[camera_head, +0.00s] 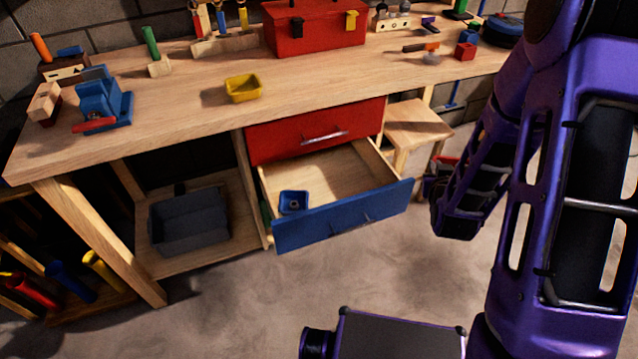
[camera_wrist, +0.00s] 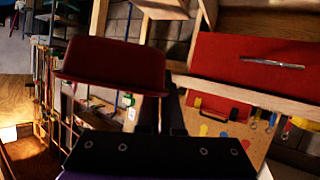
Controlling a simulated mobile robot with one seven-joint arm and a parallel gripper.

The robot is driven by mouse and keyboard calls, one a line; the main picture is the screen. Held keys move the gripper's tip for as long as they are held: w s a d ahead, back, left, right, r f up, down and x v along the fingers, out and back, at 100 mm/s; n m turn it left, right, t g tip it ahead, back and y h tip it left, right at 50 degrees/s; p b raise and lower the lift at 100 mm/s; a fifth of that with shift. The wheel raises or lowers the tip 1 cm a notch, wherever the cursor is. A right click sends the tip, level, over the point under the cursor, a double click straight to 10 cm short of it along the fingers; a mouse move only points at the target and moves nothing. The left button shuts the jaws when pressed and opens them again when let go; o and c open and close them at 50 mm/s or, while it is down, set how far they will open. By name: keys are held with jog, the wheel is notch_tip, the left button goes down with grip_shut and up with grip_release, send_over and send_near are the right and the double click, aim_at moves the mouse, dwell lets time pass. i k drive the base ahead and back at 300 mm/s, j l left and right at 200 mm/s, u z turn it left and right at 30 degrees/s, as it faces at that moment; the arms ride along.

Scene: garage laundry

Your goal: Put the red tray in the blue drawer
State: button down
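The blue drawer (camera_head: 345,215) is pulled open under the workbench, below the shut red drawer (camera_head: 316,132). A small blue tray (camera_head: 294,201) lies in its left part; the rest of its floor is bare. The red tray (camera_wrist: 112,65) shows dark red in the wrist view, close to the camera. My gripper's dark fingers (camera_wrist: 162,112) meet the tray's rim at its right end and appear closed on it. The tray is held clear of the bench. The head view shows neither the tray nor my fingertips.
A yellow tray (camera_head: 243,88), a red toolbox (camera_head: 314,27) and a blue vise (camera_head: 102,104) stand on the workbench (camera_head: 190,100). A grey bin (camera_head: 188,222) sits on the lower shelf. A wooden stool (camera_head: 418,122) stands right of the drawers. Floor before the drawer is clear.

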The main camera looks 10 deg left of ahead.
aim_at(353, 189)
jog(key=j+u, duration=0.35)
jog(key=j, duration=1.85)
jog(key=i, duration=0.45)
